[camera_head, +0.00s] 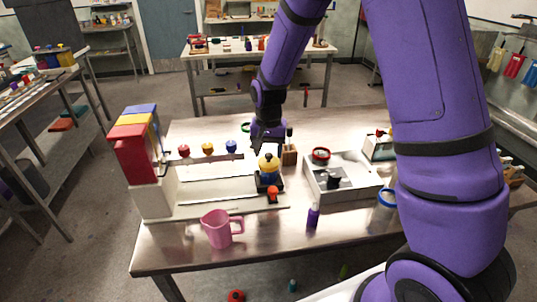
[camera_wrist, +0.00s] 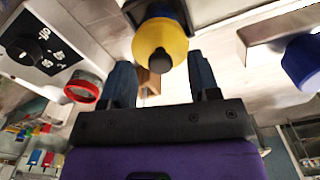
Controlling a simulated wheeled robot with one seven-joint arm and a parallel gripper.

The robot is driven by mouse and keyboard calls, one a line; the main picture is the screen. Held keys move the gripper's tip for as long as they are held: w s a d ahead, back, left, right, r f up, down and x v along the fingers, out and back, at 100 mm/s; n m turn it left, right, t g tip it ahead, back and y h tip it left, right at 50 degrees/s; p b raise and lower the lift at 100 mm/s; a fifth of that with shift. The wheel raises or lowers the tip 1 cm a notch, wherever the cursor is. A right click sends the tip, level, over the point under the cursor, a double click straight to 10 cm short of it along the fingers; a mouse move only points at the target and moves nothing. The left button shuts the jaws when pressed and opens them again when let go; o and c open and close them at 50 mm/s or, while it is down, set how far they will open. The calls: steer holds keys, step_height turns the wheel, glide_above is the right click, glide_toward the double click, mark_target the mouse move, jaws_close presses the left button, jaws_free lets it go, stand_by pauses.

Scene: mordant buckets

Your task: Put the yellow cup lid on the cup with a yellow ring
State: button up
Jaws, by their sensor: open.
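The yellow lid (camera_head: 269,163) is a dome with a black knob. In the head view it sits on a dark base (camera_head: 268,182) with a red part at its front. In the wrist view the yellow lid (camera_wrist: 160,42) shows its black knob, just beyond and between the fingers. My gripper (camera_head: 267,146) is close above the lid, open and empty. Its two fingers (camera_wrist: 162,82) stand apart in the wrist view. I cannot make out a cup with a yellow ring; it may be hidden behind my arm.
A blue-ringed one (camera_head: 386,199) is near my arm. A pink jug (camera_head: 219,229) and purple bottle (camera_head: 313,216) stand near the front edge. A red-yellow-blue tower (camera_head: 133,150) is left.

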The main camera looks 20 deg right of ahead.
step_height(320, 180, up, 9)
stand_by(0.3)
stand_by(0.5)
steer(key=s+d+r+n+t, duration=0.2)
steer(key=s+d+r+t, duration=0.15)
steer(key=s+r, duration=0.95)
steer(key=s+d+r+n+t, duration=0.1)
steer(key=s+r, duration=0.1)
steer(key=s, duration=0.6)
steer(key=s+d+r+n, duration=0.2)
steer(key=s+r, duration=0.1)
steer(key=s, duration=0.4)
steer(key=shift+s+d+t, duration=0.3)
steer(key=shift+s+t, duration=0.05)
